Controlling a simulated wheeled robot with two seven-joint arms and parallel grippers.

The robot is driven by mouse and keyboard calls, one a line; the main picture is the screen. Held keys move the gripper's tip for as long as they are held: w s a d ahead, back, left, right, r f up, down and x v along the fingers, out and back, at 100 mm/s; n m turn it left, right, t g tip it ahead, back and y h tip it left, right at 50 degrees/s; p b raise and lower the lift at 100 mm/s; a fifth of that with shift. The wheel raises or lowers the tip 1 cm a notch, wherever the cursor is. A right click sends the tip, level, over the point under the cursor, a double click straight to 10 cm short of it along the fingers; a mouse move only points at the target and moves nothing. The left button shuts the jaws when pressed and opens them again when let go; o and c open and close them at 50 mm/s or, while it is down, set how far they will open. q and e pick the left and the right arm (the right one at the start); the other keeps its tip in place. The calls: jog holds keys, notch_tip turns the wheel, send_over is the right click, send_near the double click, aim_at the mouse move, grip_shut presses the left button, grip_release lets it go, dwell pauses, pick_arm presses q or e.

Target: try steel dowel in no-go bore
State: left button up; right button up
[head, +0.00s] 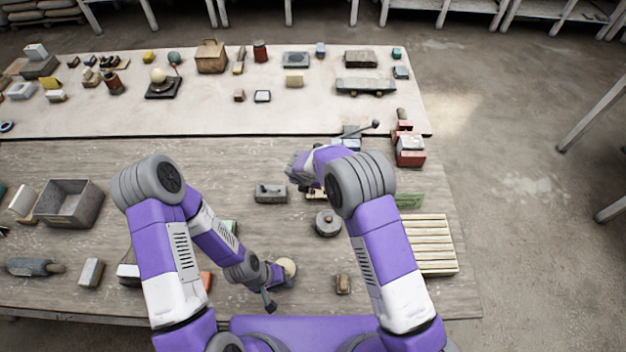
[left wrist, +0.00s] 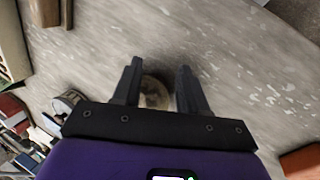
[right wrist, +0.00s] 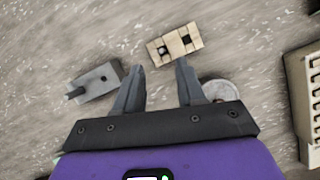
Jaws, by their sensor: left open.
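A tan block (right wrist: 174,45) with two dark-edged bores lies just beyond my right fingertips. One bore looks dark and empty; the other shows a pale spot, and I cannot tell whether that is the steel dowel. A grey block (right wrist: 97,83) with a short dark peg lies left of it; it also shows in the head view (head: 271,193). My right gripper (right wrist: 160,66) is open with nothing between its fingers, above the table. My left gripper (left wrist: 159,65) is open, its fingers on either side of a pale round object (left wrist: 154,93), which shows beside it in the head view (head: 287,266).
A round grey weight (head: 327,223) stands near my right arm. A slatted wooden rack (head: 435,244) is at the right edge and a grey open bin (head: 70,204) at the left. A small brown block (head: 342,285) lies near the front. The pale back table holds many small items.

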aim_at(313, 190)
jog(key=p+x, duration=0.1)
jog(key=x, duration=0.6)
jog(key=shift+w+d+f, duration=0.15)
jog(key=shift+d+f, duration=0.05)
grip_shut()
